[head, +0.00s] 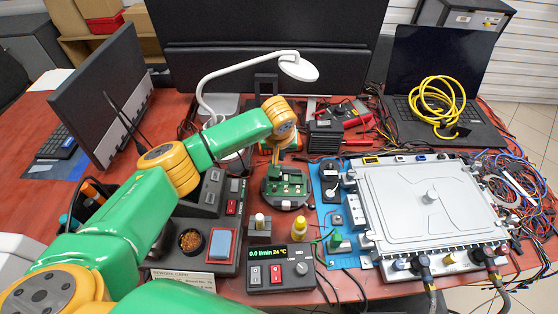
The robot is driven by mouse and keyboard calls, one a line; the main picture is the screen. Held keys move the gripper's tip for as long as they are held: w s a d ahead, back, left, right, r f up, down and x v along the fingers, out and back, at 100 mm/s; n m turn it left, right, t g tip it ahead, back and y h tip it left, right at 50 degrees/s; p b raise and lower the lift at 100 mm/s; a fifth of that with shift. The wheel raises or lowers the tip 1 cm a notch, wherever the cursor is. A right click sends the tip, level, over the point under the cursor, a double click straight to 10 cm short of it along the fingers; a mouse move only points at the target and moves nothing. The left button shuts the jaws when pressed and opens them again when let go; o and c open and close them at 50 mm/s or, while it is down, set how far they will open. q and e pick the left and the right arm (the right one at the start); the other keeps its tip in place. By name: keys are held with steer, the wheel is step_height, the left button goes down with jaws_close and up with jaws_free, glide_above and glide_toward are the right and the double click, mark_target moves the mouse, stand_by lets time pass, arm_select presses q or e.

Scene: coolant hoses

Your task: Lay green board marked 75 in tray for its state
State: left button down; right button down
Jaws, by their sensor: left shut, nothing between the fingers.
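A green circuit board (286,183) sits on a round dark holder (287,202) in the middle of the table; any number on it is too small to read. My left gripper (275,161) points down just above and behind the board's left part. It is shut and empty, and I cannot tell whether its tips touch the board. My right gripper is not in view. A paper card (182,280) at the front left bears small print that I cannot read surely. I cannot make out which surface is the tray for the board's state.
A control box with a lit display (279,254), a yellow-capped bottle (299,229) and a white-topped post (259,223) stand in front of the board. A large grey lidded unit (430,197) with hoses fills the right. A white lamp (299,68) arches behind.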

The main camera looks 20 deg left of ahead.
mark_target(286, 182)
arm_select(q)
steer(key=shift+s+d+r+p, duration=0.15)
steer(key=shift+s+p, duration=0.05)
steer(key=shift+s, duration=0.35)
steer(key=shift+s+d+r+p, duration=0.1)
steer(key=shift+s+p, duration=0.1)
steer(key=shift+s, duration=0.6)
steer(key=shift+d+f, duration=0.1)
steer(key=shift+f, duration=0.05)
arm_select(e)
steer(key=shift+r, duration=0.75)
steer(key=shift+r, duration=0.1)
